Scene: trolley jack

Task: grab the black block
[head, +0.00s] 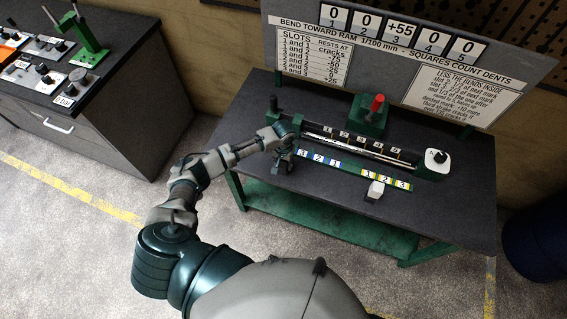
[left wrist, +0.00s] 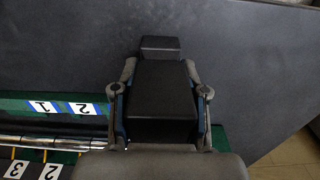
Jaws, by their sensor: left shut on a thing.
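My left gripper (head: 284,157) is at the left end of the bench top, beside the left end of the green rail. In the left wrist view, the black block (left wrist: 161,88) sits between its two fingers, which touch or nearly touch its sides. The gripper is shut on it. A smaller dark piece (left wrist: 160,46) shows just beyond the block; I cannot tell if it is part of it. In the head view, the gripper mostly hides the block. My right gripper is not in view.
The green rail (head: 350,169) carries numbered blue and yellow labels. A silver bar (head: 350,144) lies behind it. A green jack with a red handle (head: 376,104) is behind.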

